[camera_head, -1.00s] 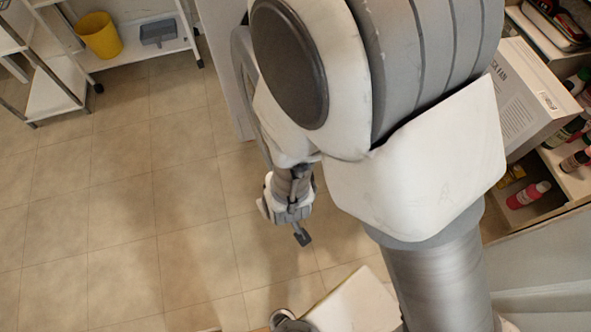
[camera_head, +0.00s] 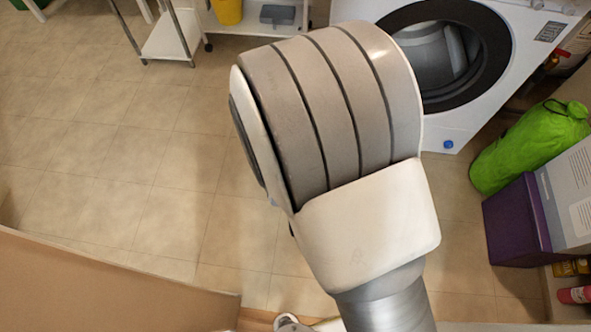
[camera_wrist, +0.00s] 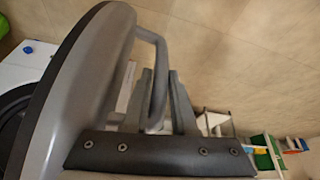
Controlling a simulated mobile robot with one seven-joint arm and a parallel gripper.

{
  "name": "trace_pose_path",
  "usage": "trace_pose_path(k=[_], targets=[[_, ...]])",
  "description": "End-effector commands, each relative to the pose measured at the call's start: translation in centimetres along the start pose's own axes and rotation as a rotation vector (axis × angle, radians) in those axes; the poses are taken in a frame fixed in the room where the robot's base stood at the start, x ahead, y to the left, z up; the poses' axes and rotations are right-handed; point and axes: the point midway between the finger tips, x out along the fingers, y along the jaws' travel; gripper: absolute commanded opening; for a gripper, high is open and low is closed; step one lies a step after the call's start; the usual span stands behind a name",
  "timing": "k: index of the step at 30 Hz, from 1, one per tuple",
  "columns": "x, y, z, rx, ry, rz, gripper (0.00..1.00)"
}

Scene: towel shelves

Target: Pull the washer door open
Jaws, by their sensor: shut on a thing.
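The washer (camera_head: 525,45) stands at the upper right in the head view. Its round dark-rimmed opening (camera_head: 497,75) faces me, and the drum inside shows. In the wrist view the grey washer door (camera_wrist: 85,75) stands out from the white washer front (camera_wrist: 12,72), so it is open. Its bent bar handle (camera_wrist: 158,55) lies at my gripper (camera_wrist: 160,76), whose fingers are shut on it. In the head view my arm hides the gripper, the handle and the door.
A green bag (camera_head: 525,145) and a purple box (camera_head: 515,225) stand right of the washer. A white shelf with a yellow bucket (camera_head: 228,10) is at the top. A brown panel (camera_head: 100,290) crosses the lower left. The tiled floor (camera_head: 120,150) at left is clear.

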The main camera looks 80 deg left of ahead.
Motion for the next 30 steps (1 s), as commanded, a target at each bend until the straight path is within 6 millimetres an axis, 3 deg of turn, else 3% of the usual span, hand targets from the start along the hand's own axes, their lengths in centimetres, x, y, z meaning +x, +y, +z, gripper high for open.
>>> trace_pose_path(k=[21, 22, 24, 26, 30], targets=[[0.27, -0.45, -0.70, -0.011, -0.001, -0.002, 0.00], [0.27, -0.44, -0.71, -0.011, -0.001, -0.002, 0.27], [0.27, -0.42, -0.73, -0.009, 0.000, -0.002, 0.40], [0.27, -0.39, -0.77, -0.008, 0.001, -0.001, 0.50], [0.28, -0.31, -0.90, -0.005, 0.004, 0.000, 0.52]])
